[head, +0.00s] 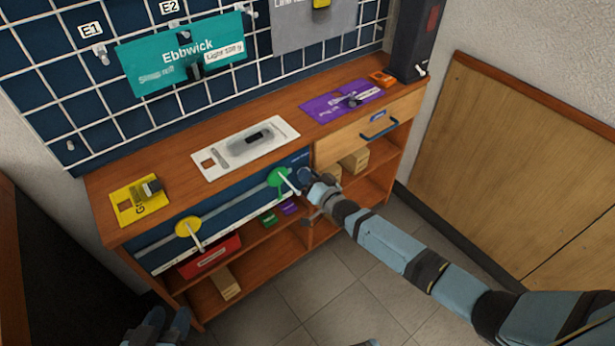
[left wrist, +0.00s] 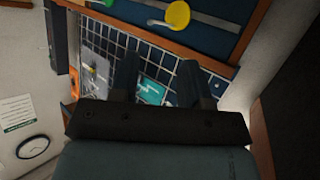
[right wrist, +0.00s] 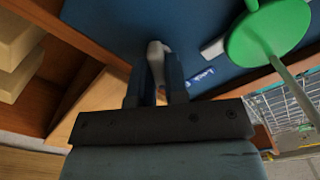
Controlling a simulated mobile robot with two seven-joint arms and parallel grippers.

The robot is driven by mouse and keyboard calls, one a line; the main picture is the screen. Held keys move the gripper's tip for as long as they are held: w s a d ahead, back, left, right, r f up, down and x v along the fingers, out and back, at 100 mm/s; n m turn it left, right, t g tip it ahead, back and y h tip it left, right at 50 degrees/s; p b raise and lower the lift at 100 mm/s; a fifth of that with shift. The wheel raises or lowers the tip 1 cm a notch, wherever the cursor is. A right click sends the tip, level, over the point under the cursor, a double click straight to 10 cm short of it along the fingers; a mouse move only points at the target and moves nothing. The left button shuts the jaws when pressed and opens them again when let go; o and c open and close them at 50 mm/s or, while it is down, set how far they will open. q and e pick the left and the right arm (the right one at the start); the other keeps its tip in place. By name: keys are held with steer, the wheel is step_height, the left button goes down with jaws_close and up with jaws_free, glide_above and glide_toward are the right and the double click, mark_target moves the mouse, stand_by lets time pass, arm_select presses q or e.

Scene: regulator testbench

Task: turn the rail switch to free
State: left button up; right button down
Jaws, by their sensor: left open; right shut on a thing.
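A dark blue panel (head: 236,212) on the bench front carries a yellow round switch (head: 187,228) and a green round switch (head: 279,181), each with a white lever. My right gripper (head: 311,184) is at the panel's right end, just right of the green switch. In the right wrist view its fingers are shut on a pale lever (right wrist: 155,58) against the blue panel. The green switch (right wrist: 268,32) stands beside it, apart from the fingers. A small blue label (right wrist: 202,77) there is too small to read. My left gripper (head: 166,326) is open and empty, low at the left.
The bench top (head: 238,199) holds a yellow plate (head: 126,211), a white plate (head: 282,134) and a purple plate (head: 318,107). A closed drawer (head: 349,146) is right of the panel. Shelves below hold boxes and a red bin (head: 210,257). The floor in front is clear.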

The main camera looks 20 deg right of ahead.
arm_select(q)
steer(key=shift+w+d+r+t+h, duration=0.3)
steer(key=shift+d+r+t, duration=0.1)
steer(key=shift+r, duration=0.15)
arm_select(e)
steer(key=shift+f+m, duration=0.1)
steer(key=shift+m, duration=1)
steer(key=c, duration=1.1)
jaws_free()
steer(key=shift+c, duration=0.2)
